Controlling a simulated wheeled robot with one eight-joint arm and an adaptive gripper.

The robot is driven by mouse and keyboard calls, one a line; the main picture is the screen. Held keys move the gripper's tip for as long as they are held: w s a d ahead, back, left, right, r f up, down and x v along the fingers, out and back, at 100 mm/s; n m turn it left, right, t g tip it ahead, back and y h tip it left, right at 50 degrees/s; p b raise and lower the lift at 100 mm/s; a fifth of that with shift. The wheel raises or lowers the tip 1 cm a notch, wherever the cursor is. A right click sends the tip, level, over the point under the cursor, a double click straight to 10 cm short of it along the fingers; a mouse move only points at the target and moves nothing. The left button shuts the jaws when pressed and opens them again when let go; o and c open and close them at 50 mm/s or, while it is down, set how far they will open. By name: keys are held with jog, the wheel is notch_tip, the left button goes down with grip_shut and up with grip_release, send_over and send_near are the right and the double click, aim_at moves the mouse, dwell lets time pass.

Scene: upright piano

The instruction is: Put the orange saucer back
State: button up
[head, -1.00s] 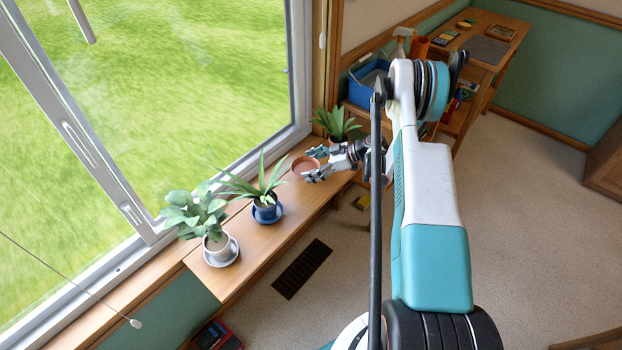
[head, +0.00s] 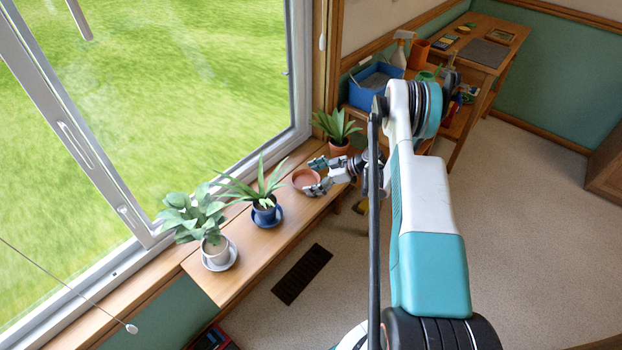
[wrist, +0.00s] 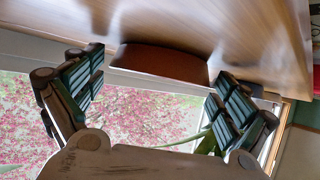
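The orange saucer (head: 306,180) is a shallow round terracotta dish over the wooden window shelf (head: 239,266), between the blue pot and the orange pot. My gripper (head: 313,177) reaches it from the right, its fingers wide apart on opposite sides of the rim. In the wrist view the saucer (wrist: 163,62) shows edge-on between the two fingertips of my gripper (wrist: 158,72), which appear to touch its rim. It is close to the wood; I cannot tell whether its base touches it.
A blue pot with a spiky plant (head: 263,211) and a white pot on a pale saucer (head: 215,250) stand to the left on the shelf. An orange pot with a plant (head: 338,147) is just behind my gripper. The window (head: 180,90) runs alongside.

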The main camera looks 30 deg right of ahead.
jog(key=shift+r, duration=0.1)
dwell(0.3)
jog(key=p+v, duration=0.4)
jog(key=v, duration=0.8)
